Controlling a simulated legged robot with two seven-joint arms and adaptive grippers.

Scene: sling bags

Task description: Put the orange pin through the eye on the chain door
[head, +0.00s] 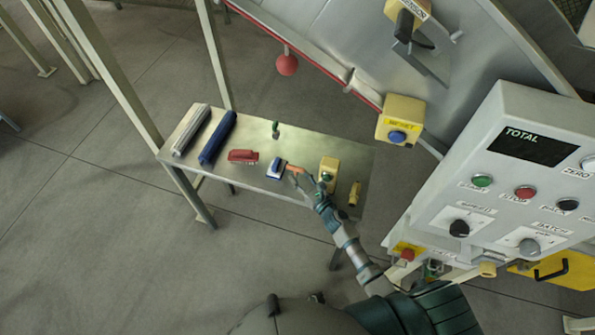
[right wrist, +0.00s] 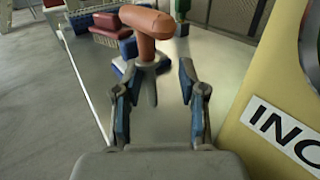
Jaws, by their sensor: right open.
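The orange pin (head: 294,169) shows in the head view at my right gripper, over the metal table. In the right wrist view the pin (right wrist: 148,22) has a thick orange T-shaped handle and a thin grey shaft that points toward me. My right gripper (head: 305,181) is open. In the right wrist view its two blue-padded fingers (right wrist: 160,88) stand on either side of the shaft, with gaps on both sides; the handle lies beyond the fingertips. I cannot make out the chain door or its eye. My left gripper is not in view.
The metal table (head: 262,140) holds a silver roll (head: 191,130), a blue roll (head: 217,138), a red brush (head: 243,156) and a blue-and-white block (head: 276,168). A control panel (head: 510,190) stands at right.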

